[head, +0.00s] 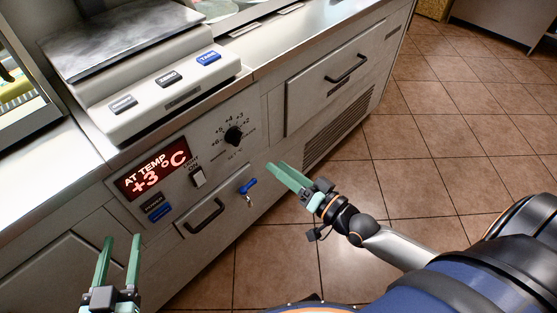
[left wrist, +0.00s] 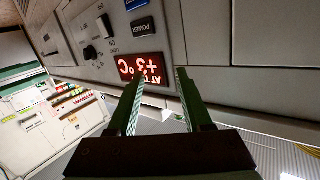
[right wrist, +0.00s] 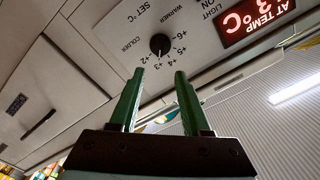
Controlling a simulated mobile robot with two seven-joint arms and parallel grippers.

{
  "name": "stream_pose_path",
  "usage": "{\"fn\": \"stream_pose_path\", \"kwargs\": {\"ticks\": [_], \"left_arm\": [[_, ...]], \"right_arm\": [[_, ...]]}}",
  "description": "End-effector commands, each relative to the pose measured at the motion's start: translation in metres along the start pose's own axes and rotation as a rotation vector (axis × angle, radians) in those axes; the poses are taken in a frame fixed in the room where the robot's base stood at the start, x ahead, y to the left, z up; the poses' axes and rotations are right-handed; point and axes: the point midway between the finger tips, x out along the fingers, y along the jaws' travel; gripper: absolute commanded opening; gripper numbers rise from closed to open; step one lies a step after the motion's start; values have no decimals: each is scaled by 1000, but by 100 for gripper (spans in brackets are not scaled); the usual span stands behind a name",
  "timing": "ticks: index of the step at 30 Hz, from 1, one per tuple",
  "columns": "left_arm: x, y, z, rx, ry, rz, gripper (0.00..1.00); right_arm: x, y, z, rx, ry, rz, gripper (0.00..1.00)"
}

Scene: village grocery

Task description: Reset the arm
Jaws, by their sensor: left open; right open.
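My left gripper (head: 121,250) is at the lower left of the head view, in front of the counter's front panel, with its green fingers apart and nothing between them. In the left wrist view its fingers (left wrist: 155,85) point toward the panel with the red display. My right gripper (head: 281,171) is in the middle of the head view, near the blue key, with its fingers apart and empty. In the right wrist view its fingers (right wrist: 156,85) point toward the panel with the dial. Neither gripper visibly touches anything.
The panel bears a red display (head: 153,176) reading "AT TEMP +3°C", a black dial (head: 234,135), a light switch (head: 198,179) and a blue key (head: 248,186). A scale (head: 165,85) stands on the counter. A drawer handle (head: 346,68) juts out. Tiled floor (head: 440,130) at right is clear.

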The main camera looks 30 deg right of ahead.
Motion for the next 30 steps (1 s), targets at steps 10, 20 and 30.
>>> {"fn": "stream_pose_path", "kwargs": {"ticks": [10, 20, 30], "left_arm": [[0, 0, -1, 0, 2, 0, 50], [0, 0, -1, 0, 2, 0, 50], [-14, -4, -11, -46, -159, -4, 50]], "right_arm": [[-2, -12, 7, -56, -14, -9, 48], [-18, -72, 26, -602, -80, 42, 48], [-37, -82, 9, -746, -251, 178, 48]]}}
